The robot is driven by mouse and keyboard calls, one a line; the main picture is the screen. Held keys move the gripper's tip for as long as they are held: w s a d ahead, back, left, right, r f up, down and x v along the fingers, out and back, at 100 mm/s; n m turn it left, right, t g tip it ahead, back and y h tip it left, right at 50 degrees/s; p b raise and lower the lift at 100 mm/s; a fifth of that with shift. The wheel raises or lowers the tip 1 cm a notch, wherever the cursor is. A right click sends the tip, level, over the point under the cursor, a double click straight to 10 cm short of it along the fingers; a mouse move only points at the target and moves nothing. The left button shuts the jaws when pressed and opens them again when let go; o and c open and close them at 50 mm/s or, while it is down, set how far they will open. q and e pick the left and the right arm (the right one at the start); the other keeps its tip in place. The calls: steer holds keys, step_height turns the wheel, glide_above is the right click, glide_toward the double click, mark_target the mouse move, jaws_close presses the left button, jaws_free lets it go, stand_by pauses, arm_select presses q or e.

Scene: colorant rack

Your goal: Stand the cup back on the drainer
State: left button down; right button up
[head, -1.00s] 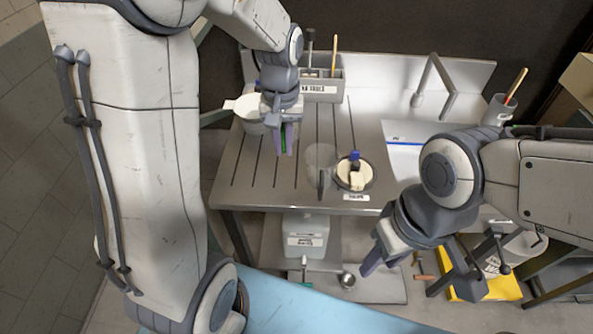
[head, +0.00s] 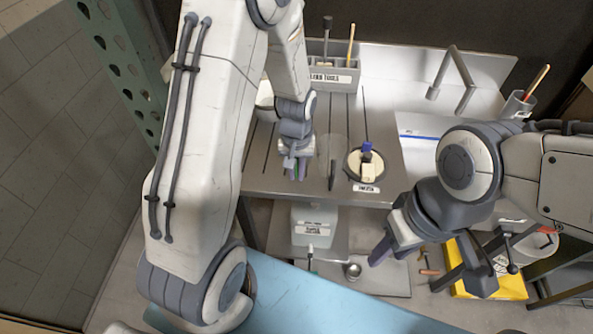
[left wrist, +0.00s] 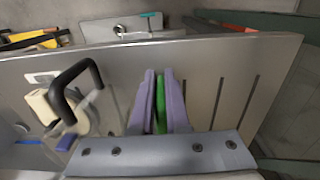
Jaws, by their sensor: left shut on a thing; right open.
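A clear, hard-to-see cup (head: 333,150) with a dark handle stands on the slotted metal drainer surface (head: 262,182), just left of a round dish. The left wrist view shows its black handle (left wrist: 76,88) on the left; whether the cup is upright or inverted I cannot tell. My left gripper (head: 296,172) is low over the slots, left of the cup and apart from it. Its purple fingers (left wrist: 161,102) are shut on a thin green thing (left wrist: 161,106), mostly hidden between them. My right gripper (head: 428,262) is open and empty, in front of the bench.
The round dish (head: 352,174) holds pale blocks and a blue-topped tool. A grey tool box (head: 330,78) stands behind the slots, and a white container (head: 264,103) is partly behind my left arm. A tap (head: 455,65) rises at the back right.

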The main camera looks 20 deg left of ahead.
arm_select(q)
steer(key=shift+f, duration=0.1)
steer(key=c, duration=0.9)
jaws_free()
step_height(320, 180, up, 11)
steer(key=shift+f, duration=0.1)
steer(key=s+d+r+m, duration=0.2)
steer(key=s+d+m, duration=0.3)
steer(key=s, duration=0.5)
steer(key=s+d+r+m+h, duration=0.1)
steer(key=s+d+r+m, duration=0.2)
steer(key=s+d, duration=0.6)
steer(key=s+m, duration=0.1)
steer(key=m, duration=0.1)
steer(key=shift+s+r+m, duration=0.3)
steer(key=shift+m, duration=0.1)
